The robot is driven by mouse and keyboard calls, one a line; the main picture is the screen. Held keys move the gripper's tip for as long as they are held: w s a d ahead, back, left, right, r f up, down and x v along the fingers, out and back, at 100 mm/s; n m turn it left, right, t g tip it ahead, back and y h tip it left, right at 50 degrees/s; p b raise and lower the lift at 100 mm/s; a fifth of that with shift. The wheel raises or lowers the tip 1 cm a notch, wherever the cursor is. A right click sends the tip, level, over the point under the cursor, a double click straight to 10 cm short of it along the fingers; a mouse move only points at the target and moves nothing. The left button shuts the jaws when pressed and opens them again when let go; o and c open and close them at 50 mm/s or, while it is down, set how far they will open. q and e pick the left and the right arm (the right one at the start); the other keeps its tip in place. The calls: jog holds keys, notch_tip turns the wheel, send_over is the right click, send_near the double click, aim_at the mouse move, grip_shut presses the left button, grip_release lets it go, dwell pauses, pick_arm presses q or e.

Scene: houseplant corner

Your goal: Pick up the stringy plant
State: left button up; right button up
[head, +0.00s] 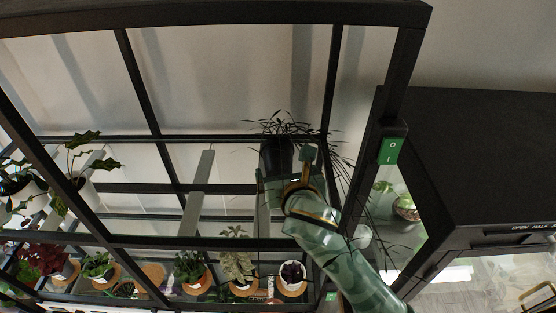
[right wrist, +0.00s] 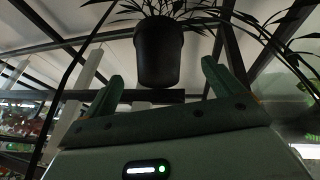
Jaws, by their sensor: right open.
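The stringy plant (head: 278,152) is in a dark pot, with long thin leaves trailing down to the right in the head view. In the right wrist view its black pot (right wrist: 158,52) is upright, straight ahead and between the two green fingers. My right gripper (head: 288,179) reaches up from below right, and its arm hides the lower part of the pot's surroundings. In the right wrist view the gripper (right wrist: 160,88) is open and empty, with the pot just beyond the fingertips. I cannot tell whether they touch it. My left gripper is not in view.
A black metal frame with bars (head: 160,138) surrounds the plants. Several potted plants stand on a lower shelf, including one in a white pot (head: 292,276). A leafy plant (head: 84,165) is at the left. A dark cabinet (head: 480,150) stands at the right.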

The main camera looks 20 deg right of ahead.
aim_at(281, 164)
jog(key=p+x, duration=0.1)
jog(key=x, duration=0.5)
jog(key=shift+s, duration=0.2)
jog(key=c, duration=1.2)
